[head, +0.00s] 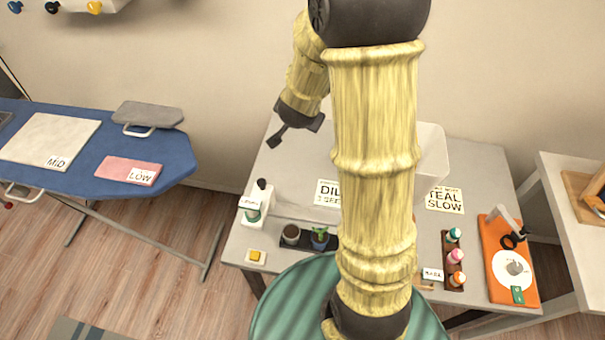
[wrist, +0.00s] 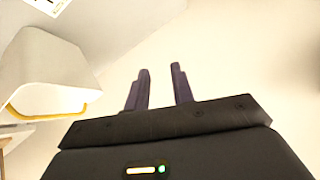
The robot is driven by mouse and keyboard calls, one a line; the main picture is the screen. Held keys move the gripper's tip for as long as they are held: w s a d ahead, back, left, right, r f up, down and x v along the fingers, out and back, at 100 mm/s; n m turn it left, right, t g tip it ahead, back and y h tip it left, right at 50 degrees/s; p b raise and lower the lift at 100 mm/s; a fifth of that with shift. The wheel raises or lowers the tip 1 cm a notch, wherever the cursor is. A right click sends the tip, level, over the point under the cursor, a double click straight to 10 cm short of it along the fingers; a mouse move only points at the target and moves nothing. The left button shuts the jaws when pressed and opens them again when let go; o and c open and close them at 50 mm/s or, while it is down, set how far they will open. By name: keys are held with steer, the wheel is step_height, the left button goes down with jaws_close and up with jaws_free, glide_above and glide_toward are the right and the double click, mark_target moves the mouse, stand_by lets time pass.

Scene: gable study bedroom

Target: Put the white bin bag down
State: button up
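I cannot make out a white bin bag in either view. My gripper (head: 277,139) is raised over the back left of the grey table (head: 290,170) in the head view. In the wrist view its two dark fingers (wrist: 160,88) stand apart, with only pale wall showing between them. Nothing is visibly held. My arm hides the middle of the table. A pale, box-like thing (head: 432,155) shows partly behind my arm; I cannot tell what it is.
The table holds a white pump bottle (head: 256,203), small pots (head: 291,234), several small bottles (head: 455,257) and an orange board (head: 511,280). A blue ironing board (head: 80,165) stands left. A white rounded object (wrist: 45,75) is left of my gripper in the wrist view.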

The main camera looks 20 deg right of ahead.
steer(key=s+a+n+g+y, duration=0.1)
steer(key=s+a+n+g, duration=0.1)
steer(key=s+n, duration=0.3)
steer(key=s+a+n+g+y, duration=0.2)
steer(key=s+a+n+g, duration=0.1)
steer(key=s, duration=1)
steer(key=shift+s+a+r+n, duration=0.4)
steer(key=shift+a+n, duration=0.2)
steer(key=shift+n, duration=0.3)
steer(key=shift+o, duration=1.4)
steer(key=shift+w, duration=0.15)
steer(key=shift+w, duration=0.1)
